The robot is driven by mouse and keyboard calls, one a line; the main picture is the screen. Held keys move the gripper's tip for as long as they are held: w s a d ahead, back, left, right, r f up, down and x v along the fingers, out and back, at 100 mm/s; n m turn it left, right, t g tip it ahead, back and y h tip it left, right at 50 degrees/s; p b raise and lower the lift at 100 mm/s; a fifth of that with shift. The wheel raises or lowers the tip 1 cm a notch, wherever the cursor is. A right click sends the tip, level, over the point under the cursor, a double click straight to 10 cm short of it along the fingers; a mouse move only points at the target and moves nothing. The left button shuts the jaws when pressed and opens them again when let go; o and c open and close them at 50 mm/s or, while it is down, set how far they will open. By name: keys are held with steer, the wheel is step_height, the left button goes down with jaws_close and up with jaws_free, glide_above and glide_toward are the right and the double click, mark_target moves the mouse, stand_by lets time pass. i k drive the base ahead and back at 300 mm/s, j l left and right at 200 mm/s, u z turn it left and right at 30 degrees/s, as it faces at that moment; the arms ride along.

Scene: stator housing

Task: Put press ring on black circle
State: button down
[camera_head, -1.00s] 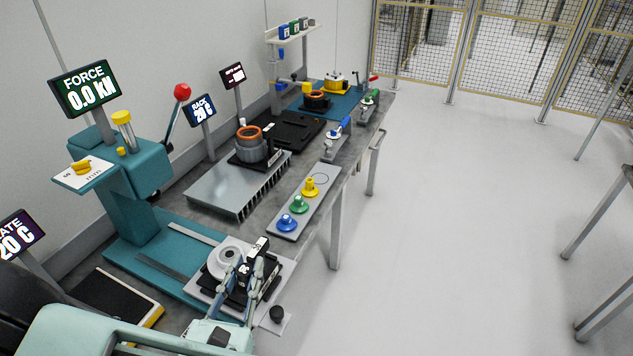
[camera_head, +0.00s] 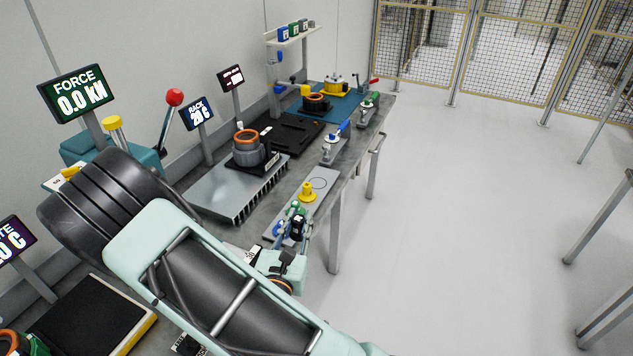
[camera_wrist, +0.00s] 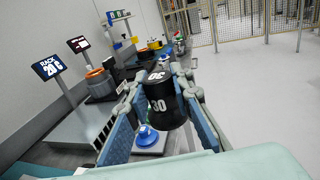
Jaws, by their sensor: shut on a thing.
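My gripper (camera_head: 294,226) is shut on a black cylinder marked "30", which I take to be the press ring. It shows clearly in the wrist view (camera_wrist: 162,104), between the fingers of my gripper (camera_wrist: 158,84), with its top tilted toward the camera. In the head view the cylinder (camera_head: 299,226) is small and partly hidden by the fingers. It is over the near part of a grey plate (camera_head: 323,197). The thin black circle (camera_head: 318,183) is drawn on the plate's far end and is bare.
A yellow knobbed piece (camera_head: 308,192) stands beside the circle. A green piece (camera_head: 297,208) and a blue piece (camera_head: 278,229) are close to my gripper, partly hidden. A finned metal block (camera_head: 220,190) lies left of the plate. Open floor is right of the bench.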

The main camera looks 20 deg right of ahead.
mark_target(318, 183)
steer(key=i+l+u, duration=0.15)
steer(key=l, duration=0.25)
steer(key=i+l+u, duration=0.15)
steer(key=i+l, duration=0.15)
steer(key=l, duration=0.2)
steer(key=i+l+u, duration=0.15)
steer(key=l, duration=0.3)
steer(key=i+l+u, duration=0.15)
steer(key=l, duration=0.35)
steer(key=i+l+u, duration=0.15)
steer(key=l, duration=0.35)
steer(key=i+l+u, duration=0.15)
steer(key=l, duration=0.4)
steer(key=i+l+u, duration=0.2)
steer(key=l, duration=0.35)
steer(key=k+j, duration=0.05)
steer(key=k, duration=0.05)
